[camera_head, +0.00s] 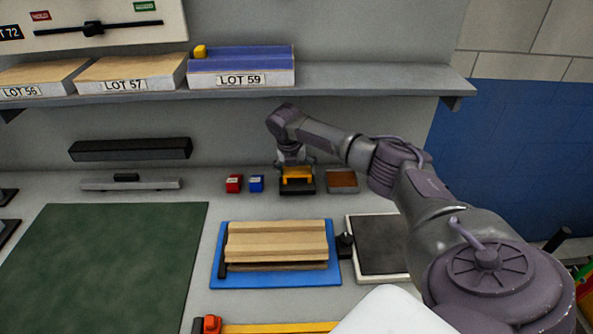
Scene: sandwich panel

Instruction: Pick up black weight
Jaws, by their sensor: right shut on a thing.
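The black weight (297,189) is at the back of the bench, a dark block with a yellow part (298,173) above it. My right gripper (294,165) reaches down over it from above, and its jaws are shut on it. The fingertips are small and partly hidden by the yellow part and my wrist. I cannot tell whether the weight still touches the bench. My left gripper is not in view.
Red (234,183) and blue (256,183) blocks stand just left of the weight, and a brown-topped block (342,181) just right. In front, a layered wooden panel (278,241) lies on a blue mat (225,279). A shelf (362,80) overhangs behind. The green mat (105,260) is clear.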

